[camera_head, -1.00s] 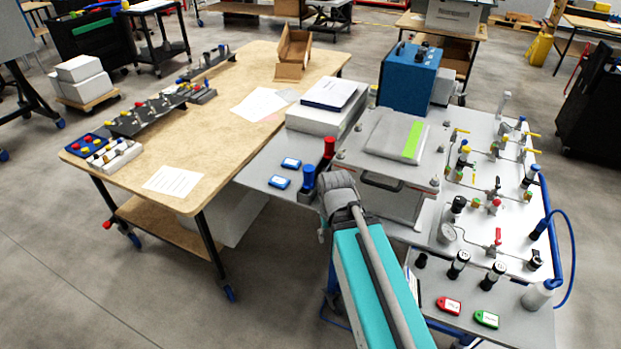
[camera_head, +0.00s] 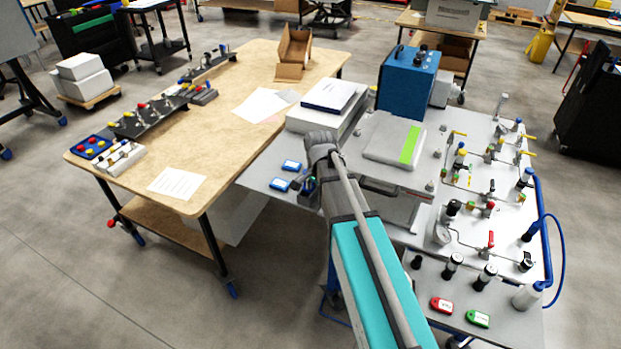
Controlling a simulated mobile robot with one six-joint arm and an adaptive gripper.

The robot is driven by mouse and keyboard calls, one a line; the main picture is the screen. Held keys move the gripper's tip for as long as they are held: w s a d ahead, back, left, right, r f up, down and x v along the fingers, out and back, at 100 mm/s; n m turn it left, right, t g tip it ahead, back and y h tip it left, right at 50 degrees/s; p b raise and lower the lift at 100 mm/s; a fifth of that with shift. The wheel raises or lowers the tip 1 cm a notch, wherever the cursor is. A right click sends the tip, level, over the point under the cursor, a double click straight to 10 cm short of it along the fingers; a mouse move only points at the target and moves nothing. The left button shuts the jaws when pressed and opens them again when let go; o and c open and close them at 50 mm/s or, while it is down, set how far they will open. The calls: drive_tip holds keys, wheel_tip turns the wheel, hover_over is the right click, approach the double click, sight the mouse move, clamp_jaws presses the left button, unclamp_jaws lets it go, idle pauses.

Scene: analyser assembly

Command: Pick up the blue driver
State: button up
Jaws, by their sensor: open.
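My gripper (camera_head: 304,184) is over the left end of the analyser table, where the blue driver and the red driver stand upright in a small holder. The arm's wrist and the gripper now cover that spot. The blue driver is almost wholly hidden; only a small bluish patch shows beside the fingers. The red driver is hidden behind the wrist. The gripper is open, with its fingers at or very near the blue driver. I cannot tell whether they touch it or stand around it.
Two blue-and-white tags (camera_head: 285,175) lie just left of the gripper. A white box with a binder (camera_head: 329,95) stands behind, and a grey case (camera_head: 393,137) to the right. The wooden table (camera_head: 215,125) is at the left. Valves and piping fill the right panel.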

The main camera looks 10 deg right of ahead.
drive_tip(key=w+r+m+p, duration=0.1)
drive_tip(key=w+m, duration=0.2)
drive_tip(key=w, duration=0.1)
drive_tip(key=w+r+m+p, duration=0.2)
drive_tip(key=w+m, duration=0.2)
drive_tip(key=w, duration=0.1)
drive_tip(key=w+r+m+p, duration=0.1)
drive_tip(key=w+r+m, duration=0.1)
drive_tip(key=w, duration=0.3)
drive_tip(key=shift+w+d+r+m+p, duration=0.1)
drive_tip(key=shift+m+p, duration=0.05)
drive_tip(key=shift+m, duration=0.3)
drive_tip(key=shift+w+r+m+p, duration=0.1)
drive_tip(key=shift+m+p, duration=0.05)
drive_tip(key=shift+m, duration=0.3)
drive_tip(key=shift+w+m, duration=0.45)
drive_tip(key=shift+m, duration=0.05)
drive_tip(key=shift+f, duration=0.1)
wheel_tip(320, 180, down, 8)
drive_tip(key=b, duration=0.8)
drive_tip(key=shift+f, duration=0.2)
drive_tip(key=shift+f+b, duration=0.1)
drive_tip(key=shift+b, duration=0.25)
drive_tip(key=shift+s+a+f+b, duration=0.1)
drive_tip(key=shift+f+b, duration=1.15)
drive_tip(key=shift+s+a+f+b, duration=0.1)
drive_tip(key=shift+f+b, duration=1.1)
drive_tip(key=shift+f, duration=0.05)
